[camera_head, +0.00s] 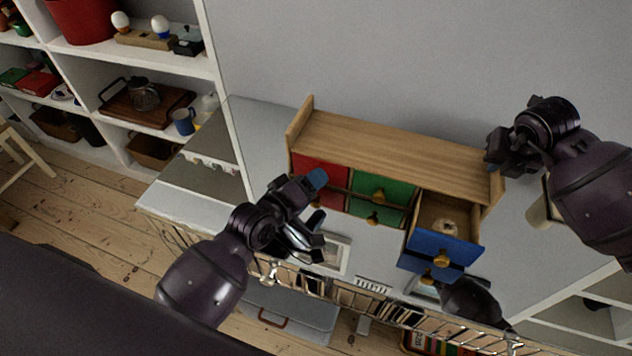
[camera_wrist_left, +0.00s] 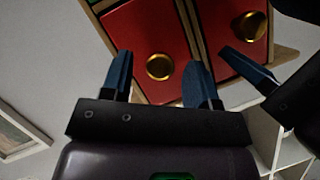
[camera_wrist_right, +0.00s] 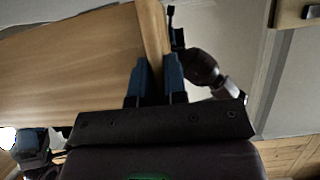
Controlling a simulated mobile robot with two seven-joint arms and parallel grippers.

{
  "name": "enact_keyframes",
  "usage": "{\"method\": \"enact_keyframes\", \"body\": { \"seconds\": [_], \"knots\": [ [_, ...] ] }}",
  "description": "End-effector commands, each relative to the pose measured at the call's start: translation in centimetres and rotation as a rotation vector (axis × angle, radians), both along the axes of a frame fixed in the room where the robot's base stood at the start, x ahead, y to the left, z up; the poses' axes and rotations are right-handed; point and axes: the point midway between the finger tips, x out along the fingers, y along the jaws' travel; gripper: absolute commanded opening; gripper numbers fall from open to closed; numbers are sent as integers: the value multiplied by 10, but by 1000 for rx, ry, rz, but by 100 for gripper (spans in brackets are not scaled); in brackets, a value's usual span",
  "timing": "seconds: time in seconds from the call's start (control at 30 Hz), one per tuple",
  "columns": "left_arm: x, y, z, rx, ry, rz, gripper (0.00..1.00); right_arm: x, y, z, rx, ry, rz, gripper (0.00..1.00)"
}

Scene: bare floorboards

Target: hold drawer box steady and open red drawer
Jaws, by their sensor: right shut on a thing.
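The wooden drawer box (camera_head: 400,142) stands against the wall, with red drawers on the left, green in the middle and blue on the right. The upper red drawer (camera_head: 320,176) looks closed. In the left wrist view, two red fronts with gold knobs show; one knob (camera_wrist_left: 160,66) appears between the fingertips of my left gripper (camera_wrist_left: 157,72), which is open. Whether the fingers touch it is unclear. In the head view, my left gripper (camera_head: 312,200) partly hides the red drawers. My right gripper (camera_head: 494,162) is shut on the box's right side panel (camera_wrist_right: 154,35).
The upper blue drawer (camera_head: 440,248) is pulled out with a small pale item (camera_head: 445,226) inside. A metal rail (camera_head: 385,312) runs along the front edge. A picture frame (camera_head: 330,255) lies below the box. Shelves (camera_head: 215,65) stand at left.

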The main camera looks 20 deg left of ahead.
Motion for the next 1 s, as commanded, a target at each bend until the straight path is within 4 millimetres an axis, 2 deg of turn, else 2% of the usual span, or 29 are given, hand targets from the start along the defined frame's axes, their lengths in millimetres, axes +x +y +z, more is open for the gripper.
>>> {"method": "enact_keyframes", "body": {
  "seconds": [0.03, 0.3, 0.37, 0.53, 0.63, 1.0],
  "knots": [
    [0, 0, 0, 0, 0, 0, 49, -1, 1, -2, 1, 3, 1, 0],
    [0, 0, 0, 0, 0, 0, 7, -1, 1, -2, 1, 3, 1, 0],
    [0, 0, 0, 0, 0, 0, 0, -1, 1, -2, 1, 3, 1, 0],
    [-2, 0, 0, -1, 0, 0, 0, -1, 1, -2, 1, 3, 1, 0],
    [-10, 0, -1, -1, 1, -1, 0, -1, 1, -2, 1, 3, 0, 0],
    [-74, 1, -1, -1, 4, 0, 0, 0, 0, -2, 1, 2, -2, 0]
  ]
}}
